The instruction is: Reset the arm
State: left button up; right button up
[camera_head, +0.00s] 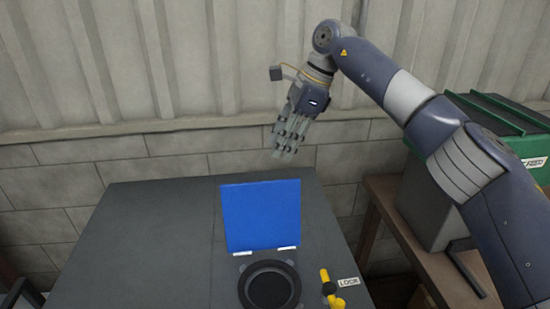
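My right arm comes in from the right and bends down at its wrist. My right gripper (287,152) hangs in the air in front of the wall, above the far edge of the dark grey cabinet (140,245). Its fingers point down and nothing shows between them. Their gap is too small in this view to tell open from shut. A blue lid (261,215) stands raised on two white hinges behind a round black opening (269,287). The gripper is apart from the lid. My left gripper is not in view.
A yellow lever (326,277) with a black knob sits right of the opening, beside a "LOCK" label (348,282). A brown table (390,205) at the right bears a grey box and a green container (535,150). The cabinet's left top is clear.

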jog(key=shift+d+r, duration=0.1)
jog(key=shift+r, duration=0.3)
